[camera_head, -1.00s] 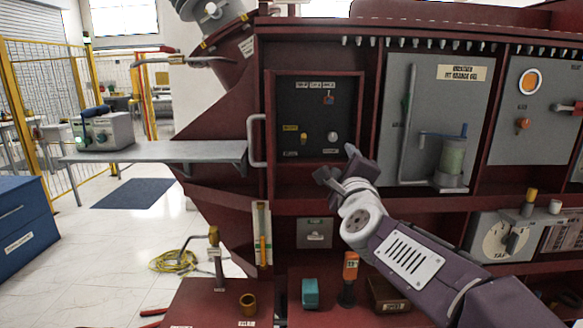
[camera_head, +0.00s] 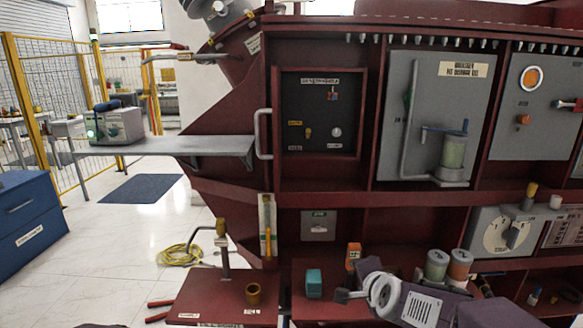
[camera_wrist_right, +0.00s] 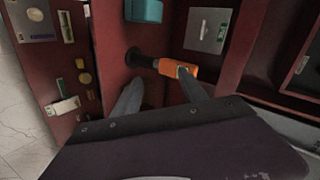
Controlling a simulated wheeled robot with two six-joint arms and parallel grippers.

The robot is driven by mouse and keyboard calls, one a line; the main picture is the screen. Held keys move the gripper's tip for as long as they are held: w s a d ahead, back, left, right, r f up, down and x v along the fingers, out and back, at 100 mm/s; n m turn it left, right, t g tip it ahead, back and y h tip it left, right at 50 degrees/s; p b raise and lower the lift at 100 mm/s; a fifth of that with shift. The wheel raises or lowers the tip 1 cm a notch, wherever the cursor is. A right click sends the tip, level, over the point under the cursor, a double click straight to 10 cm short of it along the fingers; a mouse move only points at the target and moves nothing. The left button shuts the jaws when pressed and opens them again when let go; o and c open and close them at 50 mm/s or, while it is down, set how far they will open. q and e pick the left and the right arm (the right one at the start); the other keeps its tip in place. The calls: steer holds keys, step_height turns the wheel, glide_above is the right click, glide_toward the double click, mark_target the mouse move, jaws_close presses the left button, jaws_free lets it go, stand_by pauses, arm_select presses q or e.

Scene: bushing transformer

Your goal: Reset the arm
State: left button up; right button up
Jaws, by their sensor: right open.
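My right arm comes in from the lower right in the head view. Its gripper (camera_head: 352,292) is low over the red lower shelf, beside an orange-topped tool (camera_head: 353,256). In the right wrist view my right gripper (camera_wrist_right: 160,84) has its two fingers spread apart. The orange tool (camera_wrist_right: 178,69) lies just beyond the fingertips there, its end close to the right finger; I cannot tell whether they touch. Nothing shows held between the fingers. My left gripper is not in view.
A teal block (camera_head: 314,283) and a brass cup (camera_head: 253,293) stand left of my right gripper. Green and orange cylinders (camera_head: 437,265) stand behind my right arm. The red cabinet's dark control panel (camera_head: 318,110) is unobstructed above. A grey side shelf (camera_head: 190,146) extends left.

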steer(key=s+f+n+g, duration=0.55)
steer(key=s+f, duration=0.25)
steer(key=s, duration=0.3)
steer(key=s+f+n+g, duration=0.4)
steer(key=s+f+n, duration=0.3)
steer(key=s+f, duration=0.3)
step_height(320, 180, up, 21)
steer(key=s+n+p, duration=0.1)
steer(key=s+p, duration=0.1)
steer(key=p, duration=1.7)
steer(key=shift+d+n+p, duration=0.3)
steer(key=shift+d+n, duration=0.05)
steer(key=shift+d, duration=0.1)
steer(key=shift+f, duration=0.1)
